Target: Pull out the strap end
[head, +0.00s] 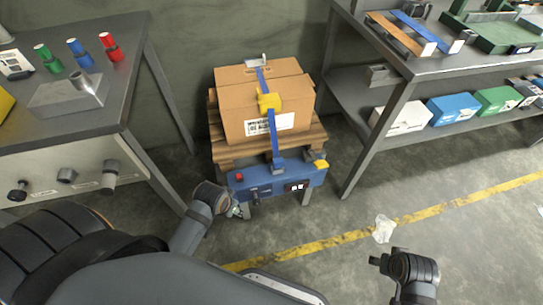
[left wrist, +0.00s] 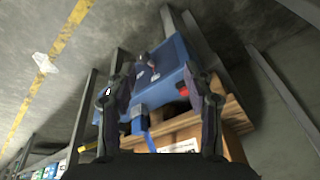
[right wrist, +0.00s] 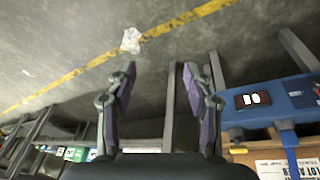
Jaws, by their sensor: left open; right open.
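A blue strap (head: 273,130) runs over the cardboard box (head: 232,122) and down to a blue machine (head: 262,186) in front of it. I cannot make out a loose strap end. My left gripper (head: 238,210) is beside the machine's left front corner; in the left wrist view its fingers (left wrist: 158,88) are open, with the machine (left wrist: 172,62) beyond them. My right gripper (right wrist: 160,72) is open and empty, over the floor. The right wrist view shows the machine (right wrist: 250,104) and strap (right wrist: 289,145) at right.
The box stands on a wooden pallet (head: 222,151). A shelf rack (head: 405,72) with several small boxes is at right. White litter (head: 383,229) lies by the yellow floor line (head: 340,238). The floor at right is mostly clear.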

